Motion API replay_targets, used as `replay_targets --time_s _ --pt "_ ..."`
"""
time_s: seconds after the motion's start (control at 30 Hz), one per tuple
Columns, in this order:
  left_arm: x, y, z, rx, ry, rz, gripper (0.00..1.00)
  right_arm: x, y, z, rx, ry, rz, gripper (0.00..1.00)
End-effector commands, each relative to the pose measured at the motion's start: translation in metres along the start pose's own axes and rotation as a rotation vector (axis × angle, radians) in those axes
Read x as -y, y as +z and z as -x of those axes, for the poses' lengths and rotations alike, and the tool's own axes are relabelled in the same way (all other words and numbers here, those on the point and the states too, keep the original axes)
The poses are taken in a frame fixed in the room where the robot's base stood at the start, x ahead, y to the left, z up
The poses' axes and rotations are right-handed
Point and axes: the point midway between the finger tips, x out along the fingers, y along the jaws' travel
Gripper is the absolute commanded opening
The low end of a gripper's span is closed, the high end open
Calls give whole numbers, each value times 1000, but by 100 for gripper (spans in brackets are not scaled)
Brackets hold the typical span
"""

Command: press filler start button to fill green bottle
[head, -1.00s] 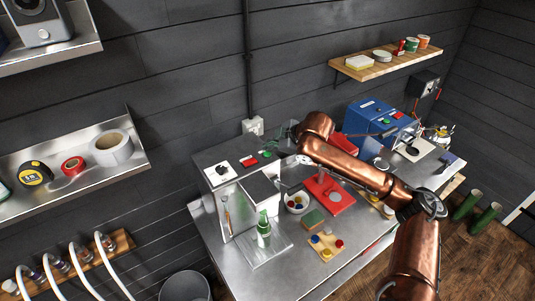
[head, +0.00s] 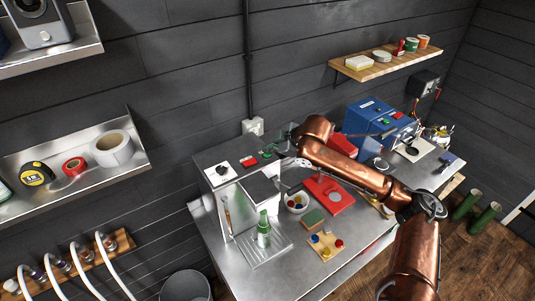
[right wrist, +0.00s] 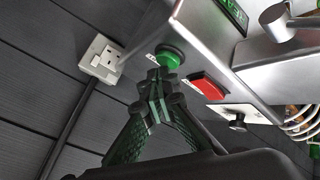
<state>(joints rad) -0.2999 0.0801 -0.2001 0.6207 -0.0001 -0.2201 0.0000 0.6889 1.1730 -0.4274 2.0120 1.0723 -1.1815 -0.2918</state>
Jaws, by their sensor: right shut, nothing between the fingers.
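The filler (head: 240,192) is a steel box machine at the left end of the bench. Its top panel carries a green button (head: 267,154), a red button and a knob. The green bottle (head: 263,232) stands upright on the drip tray in front of the filler. My right gripper (head: 281,147) is shut and empty at the panel's right end. In the right wrist view, its closed fingertips (right wrist: 158,78) are right at the lower edge of the green button (right wrist: 167,56); I cannot tell whether they touch it. My left gripper is out of view.
In the right wrist view, a red switch (right wrist: 208,85) sits close beside the green button. A wall socket (right wrist: 102,58) is on the left. On the bench, a bowl (head: 297,202), a red device (head: 328,192) and a small wooden board (head: 326,247) stand right of the filler.

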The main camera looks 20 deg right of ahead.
Motion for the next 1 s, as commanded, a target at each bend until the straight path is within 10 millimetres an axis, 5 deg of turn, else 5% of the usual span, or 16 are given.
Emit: replay_targets --time_s 1.0 --pt "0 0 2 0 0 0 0 4 4 -6 1 -1 0 0"
